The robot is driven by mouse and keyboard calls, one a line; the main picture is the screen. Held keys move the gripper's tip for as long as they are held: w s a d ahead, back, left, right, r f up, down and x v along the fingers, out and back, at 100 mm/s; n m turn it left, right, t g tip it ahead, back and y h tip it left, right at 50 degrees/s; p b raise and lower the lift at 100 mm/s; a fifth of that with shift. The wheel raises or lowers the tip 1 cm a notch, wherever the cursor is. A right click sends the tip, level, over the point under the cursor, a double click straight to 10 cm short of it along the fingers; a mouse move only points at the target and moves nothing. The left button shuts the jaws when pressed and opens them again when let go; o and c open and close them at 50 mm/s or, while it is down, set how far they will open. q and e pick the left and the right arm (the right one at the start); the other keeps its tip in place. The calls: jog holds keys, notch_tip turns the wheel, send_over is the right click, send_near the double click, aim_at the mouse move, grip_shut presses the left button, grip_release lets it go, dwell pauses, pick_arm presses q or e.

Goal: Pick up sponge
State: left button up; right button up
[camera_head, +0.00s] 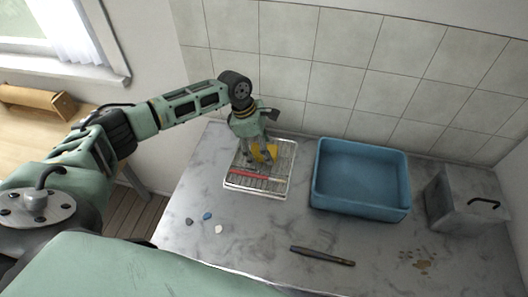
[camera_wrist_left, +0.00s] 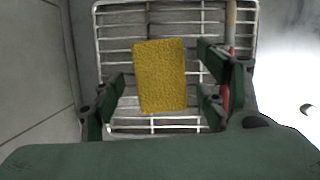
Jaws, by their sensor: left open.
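A yellow sponge (camera_wrist_left: 160,76) lies on a wire rack (camera_wrist_left: 118,124) in the left wrist view, between the two fingers of my left gripper (camera_wrist_left: 162,90). Gaps show between the sponge and both fingers. In the head view my left gripper (camera_head: 262,155) points down over the rack (camera_head: 240,187). Parts of the yellow sponge (camera_head: 271,151) show beside its fingers; the rest is hidden by the gripper. My left gripper is open. My right gripper is not in view.
A red stick-like item (camera_head: 250,175) lies on the rack. A blue basin (camera_head: 360,203) stands to the right, then a grey metal box (camera_head: 465,200). A dark handled tool (camera_head: 322,256) and several small pebbles (camera_head: 207,216) lie on the marble counter (camera_head: 250,235). A tiled wall is behind.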

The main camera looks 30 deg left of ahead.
pick_arm(q)
jog(key=shift+f+p, duration=0.15)
jog(key=shift+p, duration=0.2)
jog(key=shift+c, duration=0.5)
jog(key=c, duration=0.8)
jog(key=shift+b, duration=0.5)
jog(key=shift+r, duration=0.4)
notch_tip(320, 180, up, 3)
jog(key=shift+r+b, duration=0.15)
jog(key=shift+b, duration=0.5)
jog(key=s+d+r, duration=0.3)
jog(key=s+d, duration=0.1)
jog(key=s+d+r+b, duration=0.1)
jog(key=s+d+r, duration=0.3)
jog(key=shift+s+r, duration=0.2)
